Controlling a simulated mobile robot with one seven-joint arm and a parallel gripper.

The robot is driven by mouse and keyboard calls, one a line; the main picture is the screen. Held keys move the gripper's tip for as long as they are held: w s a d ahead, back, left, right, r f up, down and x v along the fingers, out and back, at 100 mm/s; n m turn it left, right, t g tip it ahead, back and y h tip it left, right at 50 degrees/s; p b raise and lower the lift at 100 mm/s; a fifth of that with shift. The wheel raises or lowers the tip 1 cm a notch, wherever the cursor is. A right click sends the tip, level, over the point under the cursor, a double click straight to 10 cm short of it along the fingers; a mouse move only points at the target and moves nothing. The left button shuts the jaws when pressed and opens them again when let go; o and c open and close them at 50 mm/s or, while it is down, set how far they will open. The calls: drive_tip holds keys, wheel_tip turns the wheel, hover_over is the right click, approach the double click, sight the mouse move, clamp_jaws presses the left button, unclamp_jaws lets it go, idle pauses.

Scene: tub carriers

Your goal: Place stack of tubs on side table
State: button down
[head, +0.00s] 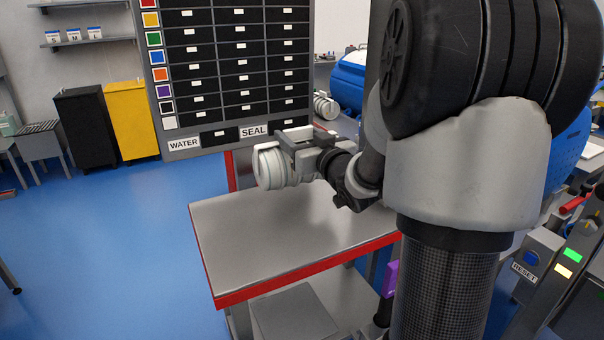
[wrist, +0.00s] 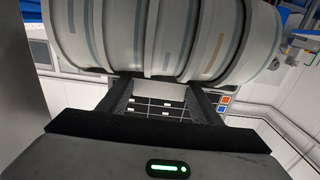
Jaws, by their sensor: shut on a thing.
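My gripper (head: 291,146) is shut on a stack of tubs (head: 270,168) and holds it sideways above the side table. The tubs are pale grey-white and round, nested in one another. In the wrist view the stack (wrist: 165,38) spans the top of the picture, with coloured stripes on the tub sides. There my gripper (wrist: 160,88) has a finger on each side, meeting the lower side of the stack. The side table (head: 250,236) has a bare grey top with a red edge. The stack appears apart from the tabletop.
A black drawer cabinet (head: 235,60) with coloured squares and WATER and SEAL labels stands behind the table. A yellow cabinet (head: 131,120) and a black cabinet (head: 86,127) stand at the back left. Blue floor at left is clear. A RESET panel (head: 527,272) is at right.

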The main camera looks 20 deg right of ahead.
sight(309, 178)
drive_tip(key=shift+w+f+b, duration=0.1)
drive_tip(key=shift+f+b, duration=0.85)
drive_tip(key=shift+f, duration=3.15)
drive_tip(key=c, duration=0.6)
unclamp_jaws()
drive_tip(key=shift+f, duration=0.2)
drive_tip(key=shift+r, duration=0.25)
drive_tip(key=s, duration=0.3)
drive_tip(key=s+b, duration=0.1)
drive_tip(key=s, duration=0.3)
drive_tip(key=s+b, duration=0.1)
drive_tip(key=s, duration=0.2)
drive_tip(key=shift+s+d+f, duration=0.15)
drive_tip(key=shift+s+f, duration=0.25)
drive_tip(key=shift+s+r+b, duration=0.25)
drive_tip(key=shift+s+b, duration=0.45)
